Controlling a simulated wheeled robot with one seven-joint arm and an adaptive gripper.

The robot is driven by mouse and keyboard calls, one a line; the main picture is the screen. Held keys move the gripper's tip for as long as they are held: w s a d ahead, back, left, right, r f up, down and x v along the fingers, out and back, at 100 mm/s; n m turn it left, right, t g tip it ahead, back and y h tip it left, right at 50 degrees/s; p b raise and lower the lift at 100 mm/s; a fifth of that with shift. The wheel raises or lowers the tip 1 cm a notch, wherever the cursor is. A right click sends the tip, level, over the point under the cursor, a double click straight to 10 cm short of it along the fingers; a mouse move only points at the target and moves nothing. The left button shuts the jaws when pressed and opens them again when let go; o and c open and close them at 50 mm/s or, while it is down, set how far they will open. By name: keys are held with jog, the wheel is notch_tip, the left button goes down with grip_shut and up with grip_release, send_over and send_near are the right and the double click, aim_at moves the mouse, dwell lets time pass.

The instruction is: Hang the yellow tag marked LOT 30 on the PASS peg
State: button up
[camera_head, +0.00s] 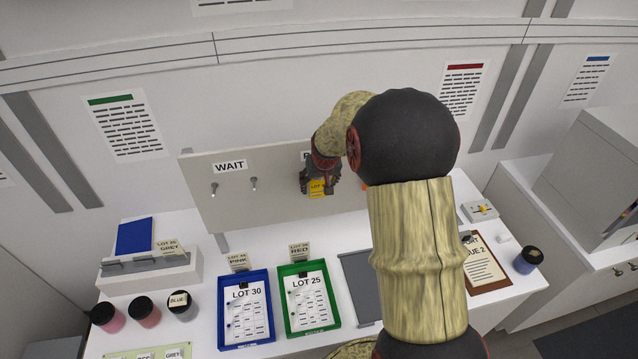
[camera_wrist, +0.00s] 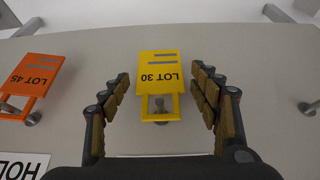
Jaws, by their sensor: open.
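The yellow tag marked LOT 30 (camera_wrist: 159,76) is upside down in the wrist view. A metal peg (camera_wrist: 160,106) shows inside the tag's open loop, and the tag lies close along the grey board. My gripper (camera_wrist: 163,80) is open, with one finger on each side of the tag and visible gaps between. In the head view the tag (camera_head: 317,188) shows below my gripper (camera_head: 320,180), under a white label (camera_head: 306,156) that my arm mostly hides. Only its first letter shows, seemingly a P or R.
The board (camera_head: 235,205) also has a WAIT label (camera_head: 230,167) over two bare pegs. An orange LOT 45 tag (camera_wrist: 31,88) hangs beside the yellow one, near a cut-off HO... label (camera_wrist: 22,166). Blue (camera_head: 244,345) and green (camera_head: 310,331) trays and several jars stand below.

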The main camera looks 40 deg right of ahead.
jog(key=shift+r, duration=0.1)
jog(key=v, duration=1.2)
jog(key=shift+s+f, duration=0.15)
jog(key=shift+f, duration=0.05)
jog(key=s+a+f+n+b, duration=0.1)
jog(key=s+a+f+b, duration=0.4)
jog(key=s+a+b, duration=0.2)
jog(key=s+a+f+n+y+b, duration=0.1)
jog(key=s+a+f+n+b, duration=0.1)
jog(key=s+a+f+b, duration=0.4)
jog(key=s+a+f+n+t+y+b, duration=0.1)
jog(key=s+a+f+b, duration=0.4)
jog(key=s+a+b, duration=0.5)
jog(key=shift+a+f+n+b, duration=0.2)
jog(key=shift+a+n+b, duration=0.1)
jog(key=shift+a+b, duration=0.4)
jog(key=shift+a+f+n+b, duration=0.25)
jog(key=shift+a+b, duration=0.3)
jog(key=shift+b, duration=0.3)
